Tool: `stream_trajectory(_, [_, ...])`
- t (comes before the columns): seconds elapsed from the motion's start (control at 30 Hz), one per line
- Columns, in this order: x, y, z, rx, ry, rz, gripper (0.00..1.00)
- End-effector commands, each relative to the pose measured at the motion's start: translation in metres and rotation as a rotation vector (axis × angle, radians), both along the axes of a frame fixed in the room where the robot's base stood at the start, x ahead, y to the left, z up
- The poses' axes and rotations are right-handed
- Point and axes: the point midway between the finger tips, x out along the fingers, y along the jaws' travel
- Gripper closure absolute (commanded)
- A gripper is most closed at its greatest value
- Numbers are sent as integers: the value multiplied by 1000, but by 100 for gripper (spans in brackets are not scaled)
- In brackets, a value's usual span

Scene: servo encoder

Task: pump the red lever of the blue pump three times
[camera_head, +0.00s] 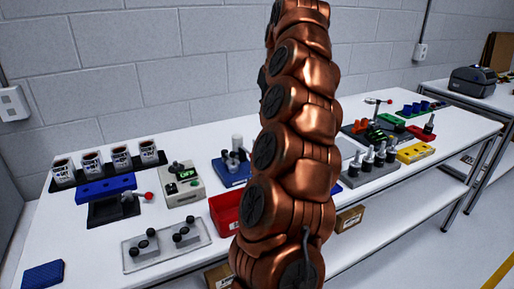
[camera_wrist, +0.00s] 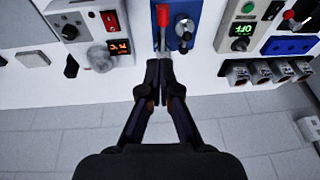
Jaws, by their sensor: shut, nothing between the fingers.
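The blue pump (camera_wrist: 179,32) with grey fittings is at the top middle of the wrist view. Its red lever grip (camera_wrist: 162,15) is on a pale rod along the left side of the blue body. In the head view the blue pump (camera_head: 231,174) shows left of my arm; its red lever cannot be made out there. My gripper (camera_wrist: 160,68) is shut and empty, with its tips just below the lever rod in the wrist picture. I cannot tell whether they touch it. In the head view my arm hides the gripper.
A box with a green display (camera_head: 182,184) stands left of the pump, near cups (camera_head: 120,157) on a rack. A red bin (camera_head: 224,213) is in front of the pump. In the wrist view a box with a red switch (camera_wrist: 109,20) is left of the pump.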

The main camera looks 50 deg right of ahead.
Motion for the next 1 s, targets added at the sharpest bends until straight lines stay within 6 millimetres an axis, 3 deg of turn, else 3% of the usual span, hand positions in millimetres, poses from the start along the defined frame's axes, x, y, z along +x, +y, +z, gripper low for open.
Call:
stream_trajectory(0.37, [2, -1, -9, 2, 1, -1, 100])
stream_trajectory(1.0, [21, -1, -73, 4, 3, 2, 100])
